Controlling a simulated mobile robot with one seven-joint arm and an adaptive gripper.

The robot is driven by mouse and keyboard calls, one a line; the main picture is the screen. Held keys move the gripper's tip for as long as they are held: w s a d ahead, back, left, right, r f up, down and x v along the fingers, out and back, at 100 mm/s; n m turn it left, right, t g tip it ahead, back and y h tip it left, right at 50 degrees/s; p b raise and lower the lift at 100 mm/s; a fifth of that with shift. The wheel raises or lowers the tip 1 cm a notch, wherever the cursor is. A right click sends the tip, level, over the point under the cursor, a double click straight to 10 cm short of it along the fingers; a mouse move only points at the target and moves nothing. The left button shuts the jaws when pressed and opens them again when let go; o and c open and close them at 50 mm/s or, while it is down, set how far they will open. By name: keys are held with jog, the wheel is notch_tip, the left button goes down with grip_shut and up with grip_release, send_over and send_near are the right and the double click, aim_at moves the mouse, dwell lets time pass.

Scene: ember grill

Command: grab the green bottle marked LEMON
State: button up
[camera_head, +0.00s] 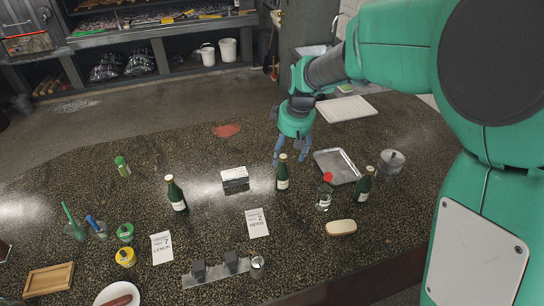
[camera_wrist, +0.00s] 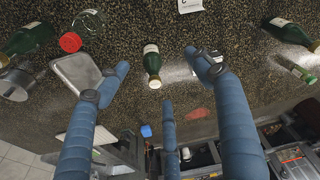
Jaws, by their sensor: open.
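Three dark green bottles stand on the speckled counter. The left one (camera_head: 176,194) stands behind a white card (camera_head: 162,247) that seems to read LEMON; it lies at the upper right in the wrist view (camera_wrist: 290,32). The middle bottle (camera_head: 282,174) stands behind a card (camera_head: 257,223) that seems to read HERBS; the wrist view shows it between my fingers' outlines (camera_wrist: 152,65). The third bottle (camera_head: 364,185) is at the right. Bottle labels are too small to read. My gripper (camera_head: 290,158) is open and empty, close behind the middle bottle, fingers pointing down.
A metal tray (camera_head: 337,167), a red-capped shaker (camera_head: 325,192) and a metal pot (camera_head: 392,161) are to the right. A white box (camera_head: 234,177) stands between the left and middle bottles. Counter around the left bottle is mostly clear.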

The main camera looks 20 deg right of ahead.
jog(key=n+g+p, duration=0.1)
jog(key=n+p, duration=0.1)
jog(key=p, duration=0.1)
send_over(285, 165)
jog(key=f, duration=0.8)
jog(key=shift+s+d+f, duration=0.1)
jog(key=shift+s+d, duration=0.15)
jog(key=shift+s, duration=0.1)
jog(key=shift+f, duration=0.15)
jog(key=f, duration=0.5)
jog(key=w+f, duration=0.1)
jog(key=f, duration=0.1)
jog(key=shift+a+f+b, duration=0.35)
jog(key=shift+f, duration=0.3)
jog(key=shift+w+a+f, duration=0.1)
jog(key=shift+w+f, duration=0.15)
jog(key=shift+f, duration=1.05)
jog(key=shift+w+f, duration=0.2)
jog(key=shift+f, duration=1.1)
